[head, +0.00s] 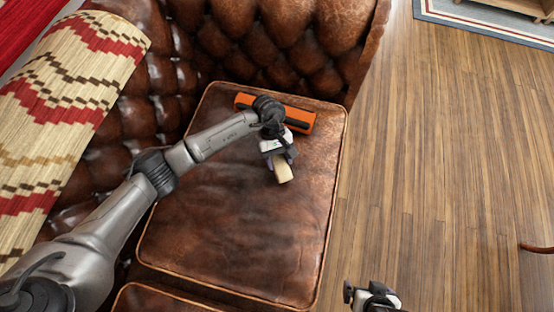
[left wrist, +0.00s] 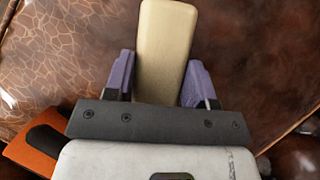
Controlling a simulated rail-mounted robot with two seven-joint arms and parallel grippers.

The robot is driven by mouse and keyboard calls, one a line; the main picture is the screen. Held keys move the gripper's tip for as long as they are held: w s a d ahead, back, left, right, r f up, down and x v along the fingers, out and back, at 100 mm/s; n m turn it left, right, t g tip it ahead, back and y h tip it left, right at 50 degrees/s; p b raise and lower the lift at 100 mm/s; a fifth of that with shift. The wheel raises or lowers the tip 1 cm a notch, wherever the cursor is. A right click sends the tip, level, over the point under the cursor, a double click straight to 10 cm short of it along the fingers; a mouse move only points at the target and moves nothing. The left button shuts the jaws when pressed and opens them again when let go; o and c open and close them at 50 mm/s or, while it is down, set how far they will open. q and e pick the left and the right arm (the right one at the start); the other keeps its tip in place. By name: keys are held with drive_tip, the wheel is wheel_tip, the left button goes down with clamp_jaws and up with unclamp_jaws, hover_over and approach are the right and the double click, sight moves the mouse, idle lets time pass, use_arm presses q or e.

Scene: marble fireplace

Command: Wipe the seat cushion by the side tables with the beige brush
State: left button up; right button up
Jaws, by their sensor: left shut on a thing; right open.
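The brown leather seat cushion (head: 230,230) of a tufted sofa fills the middle of the head view. My left gripper (head: 279,162) is over the upper right part of this cushion. It is shut on the beige brush (head: 284,173), a pale block sticking out past its fingers. In the left wrist view the brush (left wrist: 164,45) sits between the two purple fingers, with brown leather behind it. I cannot tell whether the brush touches the leather. My right gripper (head: 371,294) is open and empty at the bottom edge of the head view, over the wood floor.
An orange and black object (head: 300,119) lies at the back of the cushion, partly behind my left wrist. The tufted backrest (head: 285,45) rises behind. A patterned throw (head: 70,85) covers the sofa at left. No side tables are clearly seen.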

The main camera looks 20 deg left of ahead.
use_arm(q)
drive_tip(key=r, duration=0.1)
drive_tip(key=r+p, duration=0.1)
drive_tip(key=shift+a+r, duration=0.2)
drive_tip(key=shift+r, duration=0.15)
drive_tip(key=shift+r+p, duration=1.05)
drive_tip(key=shift+r, duration=0.45)
